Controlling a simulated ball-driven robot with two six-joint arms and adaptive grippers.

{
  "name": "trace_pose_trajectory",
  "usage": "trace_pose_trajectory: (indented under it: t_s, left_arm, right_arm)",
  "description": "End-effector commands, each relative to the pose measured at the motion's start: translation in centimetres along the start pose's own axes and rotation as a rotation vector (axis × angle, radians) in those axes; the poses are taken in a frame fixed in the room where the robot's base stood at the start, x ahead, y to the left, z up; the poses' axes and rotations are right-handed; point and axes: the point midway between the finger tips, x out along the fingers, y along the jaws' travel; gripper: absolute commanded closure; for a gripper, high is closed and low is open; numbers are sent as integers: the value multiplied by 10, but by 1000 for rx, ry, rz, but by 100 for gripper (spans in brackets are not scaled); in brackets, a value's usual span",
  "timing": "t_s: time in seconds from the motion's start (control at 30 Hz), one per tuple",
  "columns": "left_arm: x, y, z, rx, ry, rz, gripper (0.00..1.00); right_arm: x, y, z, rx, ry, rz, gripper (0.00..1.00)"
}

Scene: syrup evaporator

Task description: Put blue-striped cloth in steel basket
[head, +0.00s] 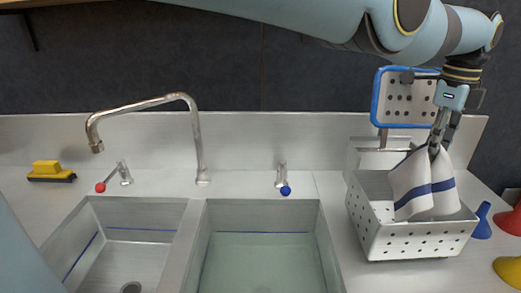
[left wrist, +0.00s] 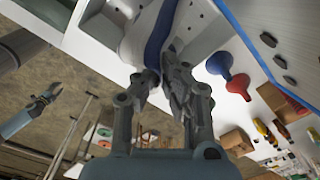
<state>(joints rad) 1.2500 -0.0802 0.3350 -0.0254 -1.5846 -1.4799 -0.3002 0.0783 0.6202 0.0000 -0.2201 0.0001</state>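The blue-striped cloth (head: 412,184) is white with a dark blue band. It hangs in folds from my left gripper (head: 436,150), which is shut on its top. The cloth hangs over the steel basket (head: 420,240), its lower end at the opening just behind the front rim. I cannot tell whether it touches the basket floor. The basket is perforated and stands on the counter right of the sinks. In the left wrist view the cloth (left wrist: 160,35) is between the left fingertips (left wrist: 165,75). My right gripper (left wrist: 50,97) shows there too, apparently open and empty, away from the basket.
A blue-rimmed perforated panel (head: 408,98) stands behind the basket. A blue funnel (head: 482,222), red funnel (head: 510,220) and yellow funnel (head: 511,270) are to its right. Two sink basins (head: 196,240), a tall faucet (head: 198,140) and a yellow brush (head: 48,170) are to the left.

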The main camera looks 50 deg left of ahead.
Motion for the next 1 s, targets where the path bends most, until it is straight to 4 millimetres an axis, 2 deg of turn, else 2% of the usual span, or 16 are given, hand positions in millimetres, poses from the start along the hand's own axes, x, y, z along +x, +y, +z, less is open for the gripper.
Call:
trace_pose_trajectory:
  t_s: [0.1,1.0]
  left_arm:
    - [16,1,0,0,0,2,100]
    - [116,9,1,-1,0,2,100]
  right_arm:
    - [9,-1,1,0,0,0,60]
    - [65,-3,8,-1,-3,2,60]
